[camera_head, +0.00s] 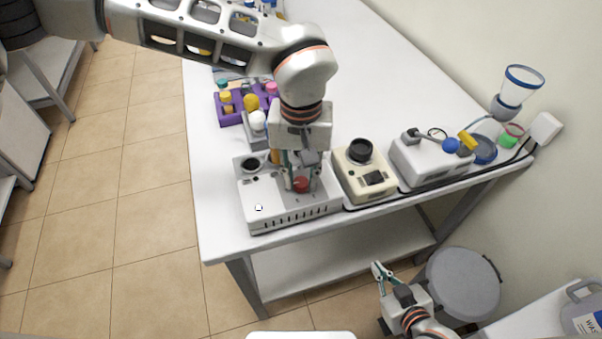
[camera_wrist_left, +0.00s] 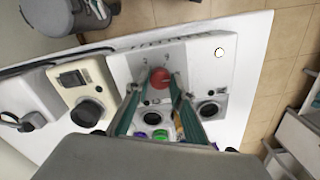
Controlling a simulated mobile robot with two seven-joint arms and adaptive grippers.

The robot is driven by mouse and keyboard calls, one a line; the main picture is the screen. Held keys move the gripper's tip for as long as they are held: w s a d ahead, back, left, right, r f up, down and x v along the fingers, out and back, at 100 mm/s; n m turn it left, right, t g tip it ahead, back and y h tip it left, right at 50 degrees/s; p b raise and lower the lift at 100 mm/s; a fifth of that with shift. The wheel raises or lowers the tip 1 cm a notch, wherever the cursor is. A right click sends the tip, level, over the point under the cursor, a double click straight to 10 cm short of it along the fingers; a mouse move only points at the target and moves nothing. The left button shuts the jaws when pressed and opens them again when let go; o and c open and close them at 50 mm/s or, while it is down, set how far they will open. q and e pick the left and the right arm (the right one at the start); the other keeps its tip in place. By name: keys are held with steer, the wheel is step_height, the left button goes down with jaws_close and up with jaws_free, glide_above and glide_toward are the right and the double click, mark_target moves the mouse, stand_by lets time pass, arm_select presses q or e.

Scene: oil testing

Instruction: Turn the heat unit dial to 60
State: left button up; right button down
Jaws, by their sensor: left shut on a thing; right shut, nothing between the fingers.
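The heat unit (camera_head: 285,212) is a white box with slots along its front, at the table's near edge. Its red dial (camera_head: 300,185) is on the top face; it also shows in the left wrist view (camera_wrist_left: 160,78). My left gripper (camera_head: 295,181) points down from above, with its fingers on either side of the red dial, shut on it. Part of the dial is hidden by the fingers, and its setting is too small to read. My right gripper (camera_head: 381,270) is shut and empty, low beside the table, away from the unit.
A cream device with a black knob (camera_head: 361,152) stands right of the heat unit. A white-grey device (camera_head: 432,164) and a funnel (camera_head: 518,88) are further right. A purple rack (camera_head: 230,116) stands behind. The table's back is clear.

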mark_target(301, 181)
arm_select(q)
steer(key=shift+r, duration=0.1)
stand_by(0.3)
steer(key=o, duration=1.1)
steer(key=shift+o, duration=0.2)
step_height(301, 181, up, 12)
